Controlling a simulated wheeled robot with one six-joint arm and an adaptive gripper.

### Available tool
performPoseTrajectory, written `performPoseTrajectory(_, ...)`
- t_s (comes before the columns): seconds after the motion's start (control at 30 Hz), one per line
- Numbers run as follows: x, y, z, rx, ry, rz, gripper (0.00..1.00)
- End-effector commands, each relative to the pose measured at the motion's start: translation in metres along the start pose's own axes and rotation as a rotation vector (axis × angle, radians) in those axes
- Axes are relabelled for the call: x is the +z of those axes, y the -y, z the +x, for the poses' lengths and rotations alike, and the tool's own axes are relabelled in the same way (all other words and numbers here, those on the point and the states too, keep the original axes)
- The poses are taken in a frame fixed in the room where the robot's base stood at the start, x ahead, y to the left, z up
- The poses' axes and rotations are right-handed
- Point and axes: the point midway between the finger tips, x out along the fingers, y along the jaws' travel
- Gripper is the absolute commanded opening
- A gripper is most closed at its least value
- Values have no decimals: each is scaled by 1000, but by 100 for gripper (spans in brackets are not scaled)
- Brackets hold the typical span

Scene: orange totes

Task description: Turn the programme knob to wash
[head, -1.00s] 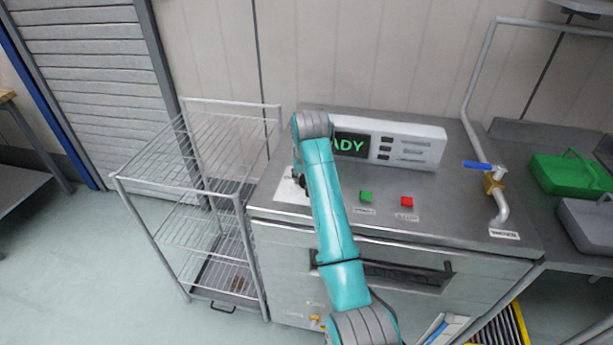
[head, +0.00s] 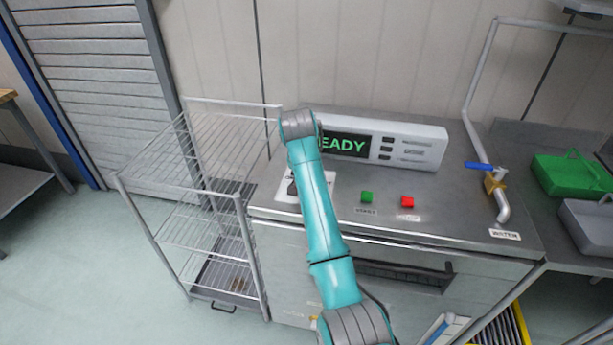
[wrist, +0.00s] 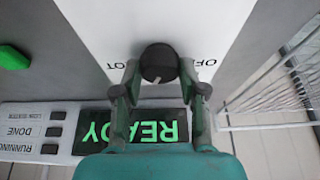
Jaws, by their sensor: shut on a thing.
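The programme knob (wrist: 158,62) is round and dark, on a white label plate (wrist: 105,25) in the wrist view. My gripper (wrist: 160,73) is shut on the knob, one finger on each side of it.
A display box (head: 415,145) reading "READY" stands behind the knob. A green button (head: 367,197) and red button (head: 407,202) sit right of my arm. A blue-handled water tap (head: 498,190) is further right. A wire rack (head: 180,150) stands close on the left.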

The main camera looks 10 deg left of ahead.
Motion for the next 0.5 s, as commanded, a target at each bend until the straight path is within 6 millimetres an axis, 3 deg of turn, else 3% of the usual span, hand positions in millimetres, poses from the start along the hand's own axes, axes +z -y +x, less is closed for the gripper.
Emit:
performPoseTrajectory(0.07, 0, 0, 0, -1, 0, -1, 7)
performPoseTrajectory(0.1, 0, 0, 0, -1, 0, -1, 46)
performPoseTrajectory(0.2, 0, 0, 0, -1, 0, -1, 67)
performPoseTrajectory(0.5, 0, 0, -1, -1, 0, -1, 67)
